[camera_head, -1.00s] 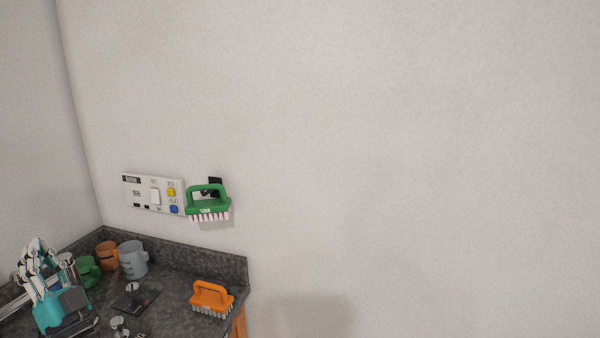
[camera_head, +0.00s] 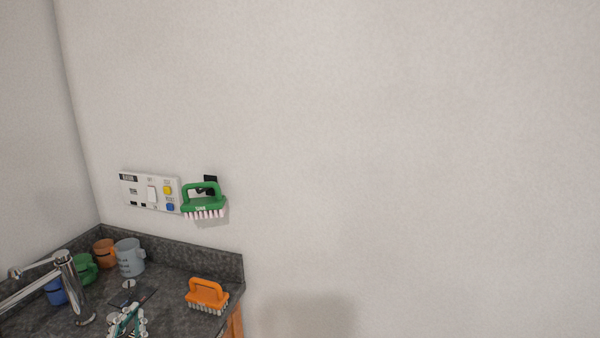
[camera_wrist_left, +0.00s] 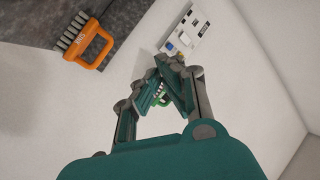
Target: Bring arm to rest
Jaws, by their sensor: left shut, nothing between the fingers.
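My left gripper (camera_head: 128,321) is at the bottom left of the head view, over the front of the dark countertop. In the left wrist view my left gripper (camera_wrist_left: 165,78) shows its teal fingers drawn together at the tips, with nothing held. A green brush (camera_head: 204,201) hangs on the wall, and a bit of it shows behind the fingers in the wrist view. An orange brush (camera_head: 207,296) stands on the counter's right end, apart from the gripper. My right gripper is not in view.
The countertop (camera_head: 170,271) holds a chrome faucet (camera_head: 70,280), a grey mug (camera_head: 130,257), an orange mug (camera_head: 104,253), a green mug (camera_head: 86,268) and a blue mug (camera_head: 55,292). A switch panel (camera_head: 150,193) is on the wall. The space right of the counter is clear.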

